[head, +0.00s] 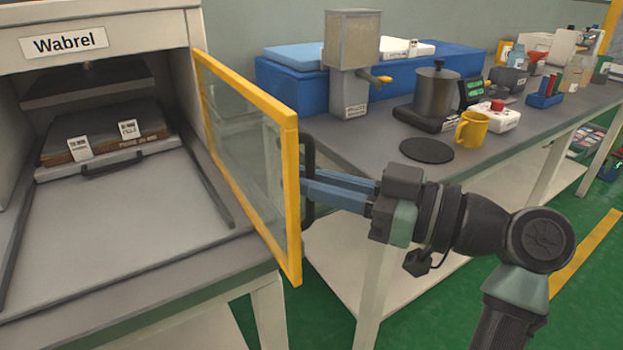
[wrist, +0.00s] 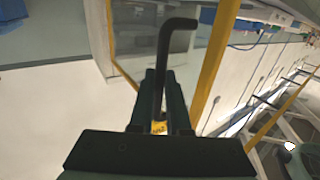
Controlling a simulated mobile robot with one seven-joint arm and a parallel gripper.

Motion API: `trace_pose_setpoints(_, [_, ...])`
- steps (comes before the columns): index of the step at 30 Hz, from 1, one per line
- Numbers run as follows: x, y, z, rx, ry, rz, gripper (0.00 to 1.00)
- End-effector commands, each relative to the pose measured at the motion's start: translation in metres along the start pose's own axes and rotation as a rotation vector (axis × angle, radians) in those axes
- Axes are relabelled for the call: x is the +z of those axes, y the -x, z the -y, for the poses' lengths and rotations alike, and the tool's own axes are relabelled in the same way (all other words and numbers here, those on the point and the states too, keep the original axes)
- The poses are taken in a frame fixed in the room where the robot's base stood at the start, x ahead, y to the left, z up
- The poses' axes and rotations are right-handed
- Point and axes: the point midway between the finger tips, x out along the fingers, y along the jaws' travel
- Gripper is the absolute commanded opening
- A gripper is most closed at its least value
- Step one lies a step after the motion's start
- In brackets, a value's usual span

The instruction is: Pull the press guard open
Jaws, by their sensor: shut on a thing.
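The press guard (head: 292,150) is a clear panel in a yellow frame. It stands swung out from the right side of the press, whose front opening is uncovered. Its black handle (head: 309,152) is on the panel's right face near the outer edge. My gripper (head: 305,188) has its two blue fingers shut on this handle, reaching in from the right. In the wrist view the handle (wrist: 178,24) rises from between the fingers (wrist: 160,95), and the yellow frame (wrist: 214,65) shows beside it.
The press (head: 70,43), labelled Wabrel, holds a dark plate (head: 105,133) on a tray with a handle. A bench (head: 345,150) behind my arm carries a blue block, a pot (head: 437,92), a yellow mug (head: 471,129) and a black disc (head: 426,150). Green floor is open below.

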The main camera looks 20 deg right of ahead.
Motion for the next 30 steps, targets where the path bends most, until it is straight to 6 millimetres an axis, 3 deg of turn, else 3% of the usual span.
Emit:
trace_pose_setpoints(1, [0.000, -0.002, 0.000, -0.002, -0.001, 0.002, 0.16])
trace_pose_setpoints(3, [0.000, -0.002, 0.000, -0.003, 0.000, 0.002, 0.27])
trace_pose_setpoints(14, [-0.001, 0.006, 0.000, 0.000, 0.000, 0.000, 0.27])
trace_pose_setpoints(30, [-0.002, 0.110, 0.000, 0.000, 0.000, 0.000, 0.27])
